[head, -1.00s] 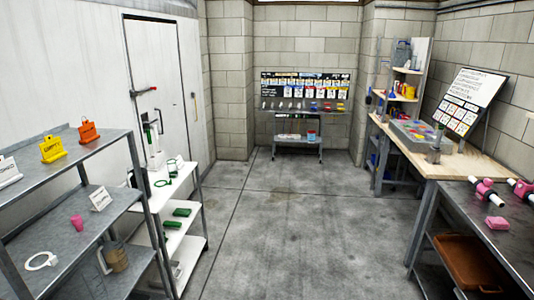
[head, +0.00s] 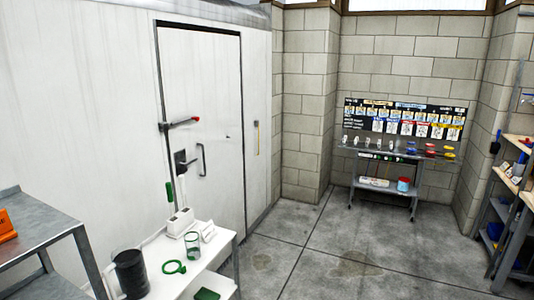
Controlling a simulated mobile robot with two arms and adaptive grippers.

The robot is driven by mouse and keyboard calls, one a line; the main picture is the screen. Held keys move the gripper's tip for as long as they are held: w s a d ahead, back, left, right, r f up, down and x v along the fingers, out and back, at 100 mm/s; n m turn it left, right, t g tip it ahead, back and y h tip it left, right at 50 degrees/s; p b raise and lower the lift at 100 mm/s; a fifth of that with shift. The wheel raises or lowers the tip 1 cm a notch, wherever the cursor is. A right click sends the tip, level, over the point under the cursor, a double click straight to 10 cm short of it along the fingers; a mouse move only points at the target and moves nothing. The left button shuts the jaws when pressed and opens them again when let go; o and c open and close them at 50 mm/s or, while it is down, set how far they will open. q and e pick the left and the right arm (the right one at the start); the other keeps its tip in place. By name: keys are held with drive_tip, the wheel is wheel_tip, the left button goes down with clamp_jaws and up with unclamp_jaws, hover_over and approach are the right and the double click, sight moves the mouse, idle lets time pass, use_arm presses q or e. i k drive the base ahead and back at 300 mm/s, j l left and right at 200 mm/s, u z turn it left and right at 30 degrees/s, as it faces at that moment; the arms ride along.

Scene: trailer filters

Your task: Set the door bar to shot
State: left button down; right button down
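A white door (head: 215,110) with a dark frame is set in the white wall at the left of the head view. The door looks shut. Neither of my grippers is in view.
A white cart (head: 215,252) holding a dark cup, a green ring, a glass jar and a white box stands in front of the door's lower left. A grey shelf (head: 40,235) is at the left. The floor (head: 330,255) to the right is clear up to a wheeled rack (head: 385,155).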

sight(197, 118)
drive_tip(key=i+l+u, duration=0.1)
drive_tip(key=i+u, duration=0.3)
drive_tip(key=i+l+u, duration=0.25)
drive_tip(key=i+u, duration=0.15)
drive_tip(key=i, duration=0.15)
drive_tip(key=i+l+u, duration=0.1)
drive_tip(key=u, duration=0.55)
drive_tip(key=i+l+u, duration=0.2)
drive_tip(key=l, duration=0.15)
drive_tip(key=i+l+u, duration=0.15)
drive_tip(key=l, duration=0.2)
drive_tip(key=i+l+u, duration=0.35)
drive_tip(key=l, duration=0.4)
drive_tip(key=i+l, duration=0.15)
drive_tip(key=l, duration=0.25)
drive_tip(key=i+l, duration=0.15)
drive_tip(key=l, duration=0.25)
